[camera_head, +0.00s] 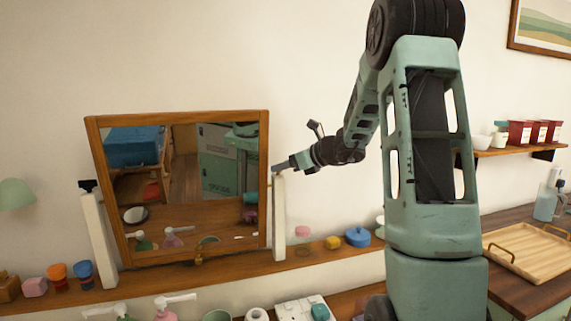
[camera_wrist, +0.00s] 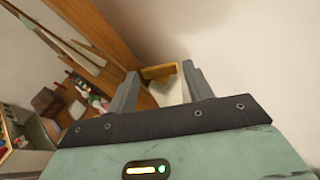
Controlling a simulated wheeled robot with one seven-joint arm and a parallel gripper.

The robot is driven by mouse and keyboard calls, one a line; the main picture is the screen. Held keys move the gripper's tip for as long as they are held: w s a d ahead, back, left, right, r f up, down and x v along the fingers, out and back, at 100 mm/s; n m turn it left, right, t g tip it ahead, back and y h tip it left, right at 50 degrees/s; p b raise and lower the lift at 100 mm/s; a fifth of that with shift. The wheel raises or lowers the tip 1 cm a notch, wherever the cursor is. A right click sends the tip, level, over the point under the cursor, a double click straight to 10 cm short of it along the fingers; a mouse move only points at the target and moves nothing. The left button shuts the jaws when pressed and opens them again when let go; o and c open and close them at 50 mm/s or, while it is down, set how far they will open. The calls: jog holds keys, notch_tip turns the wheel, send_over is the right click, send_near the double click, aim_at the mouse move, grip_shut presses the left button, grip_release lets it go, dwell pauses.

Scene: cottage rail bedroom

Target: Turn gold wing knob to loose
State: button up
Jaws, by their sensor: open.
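The gold wing knob (camera_wrist: 158,72) shows in the wrist view at the top of a white post (camera_wrist: 166,92), between my two fingertips. My gripper (camera_wrist: 160,70) is open, with one finger on each side of the knob; I see no clear contact. In the head view my gripper (camera_head: 282,167) is at the top of the right white post (camera_head: 279,220) of the mirror stand, and the knob cannot be made out there. The wood-framed mirror (camera_head: 185,185) hangs tilted between the two posts. A dark knob (camera_head: 87,185) tops the left post.
Bottles with pumps stand in front, lower down. A tray (camera_head: 530,262) lies on the right counter.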

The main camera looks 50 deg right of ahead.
jog(key=shift+w, duration=0.1)
jog(key=c, duration=0.7)
jog(key=shift+d+n+y+p, duration=0.1)
jog(key=shift+n+y+p, duration=0.2)
jog(key=shift+y+p, duration=0.1)
jog(key=shift+w+d+n+g+y+p, duration=0.2)
jog(key=shift+d+n+g+y+p, duration=0.1)
jog(key=shift+n+g+y+p, duration=1.05)
jog(key=shift+w+d+n+g+y+p, duration=0.3)
jog(key=shift+n+g+y+p, duration=0.55)
jog(key=shift+n+y+p, duration=1.05)
jog(key=shift+w+d+n+g+y+p, duration=0.15)
jog(key=shift+d+n+g+y+p, duration=0.15)
jog(key=shift+n+g+y+p, duration=1.05)
jog(key=shift+n, duration=0.6)
